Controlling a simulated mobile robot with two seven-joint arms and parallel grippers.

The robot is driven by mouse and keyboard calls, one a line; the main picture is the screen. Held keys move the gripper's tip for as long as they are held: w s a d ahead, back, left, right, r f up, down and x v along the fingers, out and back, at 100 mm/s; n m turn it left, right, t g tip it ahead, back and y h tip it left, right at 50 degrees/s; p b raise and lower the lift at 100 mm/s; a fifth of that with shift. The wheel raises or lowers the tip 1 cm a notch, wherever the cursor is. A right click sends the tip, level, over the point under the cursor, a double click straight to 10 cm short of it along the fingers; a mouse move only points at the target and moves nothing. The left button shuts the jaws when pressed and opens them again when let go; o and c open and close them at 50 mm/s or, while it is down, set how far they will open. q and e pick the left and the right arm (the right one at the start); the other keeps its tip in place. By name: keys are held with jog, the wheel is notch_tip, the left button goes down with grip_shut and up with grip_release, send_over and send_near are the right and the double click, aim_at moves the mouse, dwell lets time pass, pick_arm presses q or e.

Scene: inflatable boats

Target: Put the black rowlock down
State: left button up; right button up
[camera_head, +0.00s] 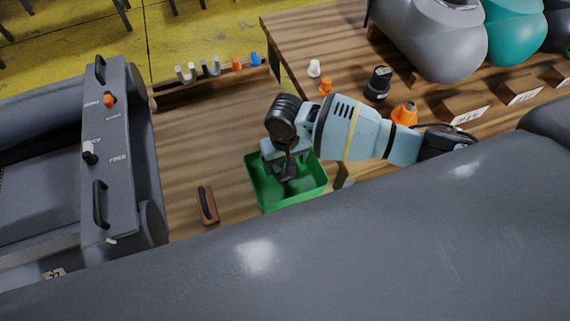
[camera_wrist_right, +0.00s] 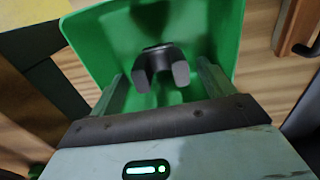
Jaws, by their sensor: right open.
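The black rowlock (camera_wrist_right: 162,66) shows in the right wrist view as a dark forked piece inside the green bin (camera_wrist_right: 215,30). It lies between the fingers of my right gripper (camera_wrist_right: 160,88), with gaps to both fingers. In the head view, my right gripper (camera_head: 286,160) points down into the green bin (camera_head: 292,202). A dark shape between its fingers there looks like the rowlock (camera_head: 288,172). The fingers are open. Whether the rowlock rests fully on the bin floor is hard to tell. My left gripper is not in view.
A brown block with a dark handle (camera_head: 207,205) lies left of the bin. A rack of small coloured rowlocks (camera_head: 211,68) stands behind. An orange-topped piece (camera_head: 404,113) and a black cap (camera_head: 378,83) stand right.

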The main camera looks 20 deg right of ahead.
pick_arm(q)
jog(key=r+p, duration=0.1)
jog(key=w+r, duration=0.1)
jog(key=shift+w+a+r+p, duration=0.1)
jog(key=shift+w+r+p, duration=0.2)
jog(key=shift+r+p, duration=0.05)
pick_arm(e)
notch_tip(320, 180, up, 11)
